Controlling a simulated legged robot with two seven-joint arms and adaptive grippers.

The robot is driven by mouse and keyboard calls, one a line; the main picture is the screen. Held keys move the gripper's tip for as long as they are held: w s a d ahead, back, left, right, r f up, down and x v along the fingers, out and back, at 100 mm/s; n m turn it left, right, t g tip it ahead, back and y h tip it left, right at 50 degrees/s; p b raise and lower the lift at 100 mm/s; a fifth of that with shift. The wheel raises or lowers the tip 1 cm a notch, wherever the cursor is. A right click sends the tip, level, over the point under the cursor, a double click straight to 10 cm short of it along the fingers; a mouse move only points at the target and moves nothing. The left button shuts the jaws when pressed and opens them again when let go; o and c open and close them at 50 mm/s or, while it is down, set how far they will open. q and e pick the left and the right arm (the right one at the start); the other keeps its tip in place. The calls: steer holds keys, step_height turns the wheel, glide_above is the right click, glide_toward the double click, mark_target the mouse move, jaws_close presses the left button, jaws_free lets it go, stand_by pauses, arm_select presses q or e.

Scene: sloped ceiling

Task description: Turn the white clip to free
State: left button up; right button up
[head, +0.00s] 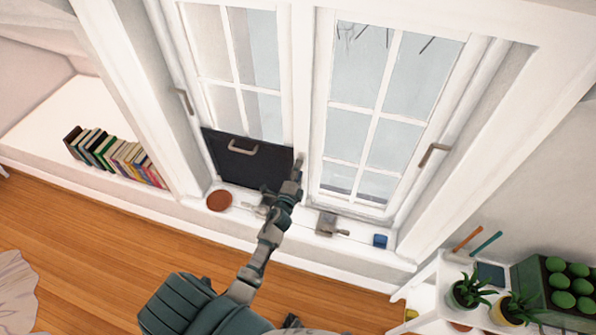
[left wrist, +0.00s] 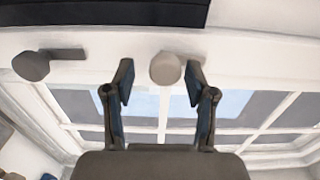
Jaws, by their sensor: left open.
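A pale, rounded clip (left wrist: 164,69) sits on the white window frame, seen nearly end-on in the left wrist view. Which way its tab is turned is hard to tell. My left gripper (left wrist: 160,84) is open, with one finger on each side of the clip; I cannot tell whether either touches it. A darker grey clip (left wrist: 32,66) with a sideways tab is to the left. My right gripper is not in view.
Books (head: 112,155) line the left ledge. A white shelf with potted plants (head: 468,291) stands at the right. The floor at left is mostly open.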

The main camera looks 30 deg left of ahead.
arm_select(q)
steer(key=v, duration=1.2)
steer(key=shift+o, duration=0.2)
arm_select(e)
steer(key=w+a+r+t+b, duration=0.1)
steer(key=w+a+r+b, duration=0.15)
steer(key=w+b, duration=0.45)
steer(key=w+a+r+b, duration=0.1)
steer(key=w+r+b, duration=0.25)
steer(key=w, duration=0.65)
arm_select(q)
steer(key=s+f+n+t+y+b, duration=0.1)
steer(key=s+f+n+t+b, duration=0.15)
steer(key=n, duration=0.65)
steer(key=s+f+n+t+b, duration=0.15)
steer(key=f+n+b, duration=0.25)
steer(key=n, duration=0.5)
steer(key=shift+x, duration=8.8)
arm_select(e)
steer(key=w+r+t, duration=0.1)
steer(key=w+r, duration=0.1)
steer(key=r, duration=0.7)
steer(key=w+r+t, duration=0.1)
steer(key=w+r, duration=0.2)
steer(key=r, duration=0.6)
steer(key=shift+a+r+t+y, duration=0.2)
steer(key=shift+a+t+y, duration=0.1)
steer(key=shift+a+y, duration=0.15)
